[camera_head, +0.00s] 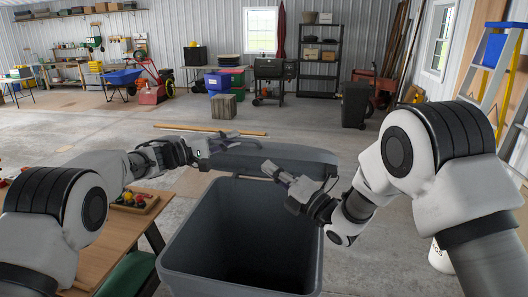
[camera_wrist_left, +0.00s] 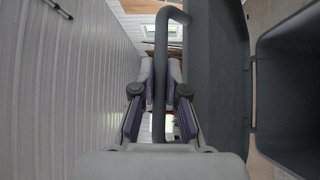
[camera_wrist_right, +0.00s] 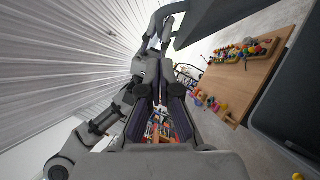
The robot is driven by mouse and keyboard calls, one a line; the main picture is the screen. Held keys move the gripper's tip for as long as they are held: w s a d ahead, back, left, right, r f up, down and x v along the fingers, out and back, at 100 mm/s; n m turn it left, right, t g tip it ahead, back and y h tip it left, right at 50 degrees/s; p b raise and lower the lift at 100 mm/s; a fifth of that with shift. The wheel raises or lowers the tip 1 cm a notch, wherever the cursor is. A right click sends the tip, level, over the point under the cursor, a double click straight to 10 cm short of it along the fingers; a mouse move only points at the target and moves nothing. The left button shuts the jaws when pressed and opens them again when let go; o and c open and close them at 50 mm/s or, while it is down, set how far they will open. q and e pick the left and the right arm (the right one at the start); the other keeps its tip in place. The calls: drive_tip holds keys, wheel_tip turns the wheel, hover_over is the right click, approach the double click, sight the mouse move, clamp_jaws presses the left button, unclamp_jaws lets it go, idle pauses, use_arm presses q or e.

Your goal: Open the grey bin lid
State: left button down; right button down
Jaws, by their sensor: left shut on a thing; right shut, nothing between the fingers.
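The grey bin (camera_head: 180,240) stands in front of me, and its dark inside shows from above. Its grey lid (camera_head: 285,158) is raised at the bin's far side, clear of the opening. My left gripper (camera_head: 222,141) is at the lid's left part. In the left wrist view, it is shut on the lid's bar handle (camera_wrist_left: 160,75), with the lid's panel (camera_wrist_left: 215,80) beside it. My right gripper (camera_head: 272,170) is shut and empty above the bin's opening, just in front of the lid. In the right wrist view, the lid (camera_wrist_right: 205,22) shows at the top.
A wooden table (camera_head: 115,228) with a tray of colourful toys (camera_head: 133,203) stands close left of the bin. A yellow and blue stepladder (camera_head: 495,75) stands at the right. A dark wheeled bin (camera_head: 355,105) is farther back. The concrete floor beyond the bin is largely clear.

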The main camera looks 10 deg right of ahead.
sight(264, 150)
drive_tip(key=w+r, duration=0.1)
drive_tip(key=w+a, duration=0.1)
drive_tip(key=w, duration=0.1)
drive_tip(key=w+r, duration=0.1)
drive_tip(key=w, duration=0.1)
drive_tip(key=shift+w+a+r, duration=0.15)
drive_tip(key=shift+w+r, duration=0.05)
drive_tip(key=shift+r, duration=0.1)
drive_tip(key=shift+r, duration=0.1)
use_arm(q)
drive_tip(key=shift+s+d, duration=0.2)
drive_tip(key=shift+d, duration=0.25)
drive_tip(key=shift+s+d+f, duration=0.1)
drive_tip(key=shift+s+f, duration=0.1)
drive_tip(key=shift+s, duration=0.05)
drive_tip(key=c, duration=1.3)
unclamp_jaws()
drive_tip(key=shift+o, duration=0.5)
drive_tip(key=shift+w+f, duration=0.1)
drive_tip(key=shift+w, duration=0.1)
use_arm(e)
drive_tip(key=shift+m, duration=0.3)
drive_tip(key=r, duration=0.1)
drive_tip(key=w+d+r, duration=0.1)
drive_tip(key=w+r, duration=0.1)
drive_tip(key=r, duration=0.1)
drive_tip(key=shift+w+d, duration=0.1)
drive_tip(key=shift+d, duration=0.15)
